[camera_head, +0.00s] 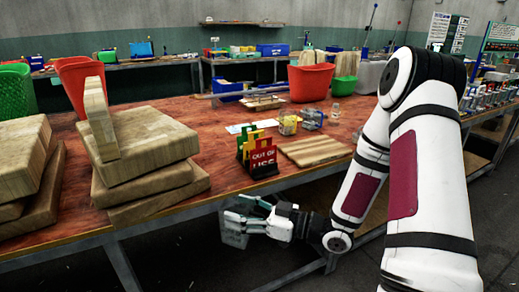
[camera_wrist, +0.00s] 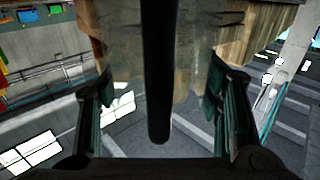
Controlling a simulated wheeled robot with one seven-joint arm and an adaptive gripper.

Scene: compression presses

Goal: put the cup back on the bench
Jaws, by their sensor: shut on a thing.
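My gripper (camera_head: 246,219) is low in front of the bench (camera_head: 165,222), beside and below its front edge, over the floor. It is shut on a greyish, see-through thing that looks like the cup (camera_head: 234,231). In the wrist view, my gripper's (camera_wrist: 162,108) two fingers stand wide apart, on either side of a clear, hazy shape, seemingly the cup (camera_wrist: 190,62). A dark bar of my own covers its middle, and its outline is hard to make out. The bench has a reddish-brown wooden top.
Stacked wooden blocks (camera_head: 150,150) fill the bench's left part. Some bare top shows in front of the sign.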

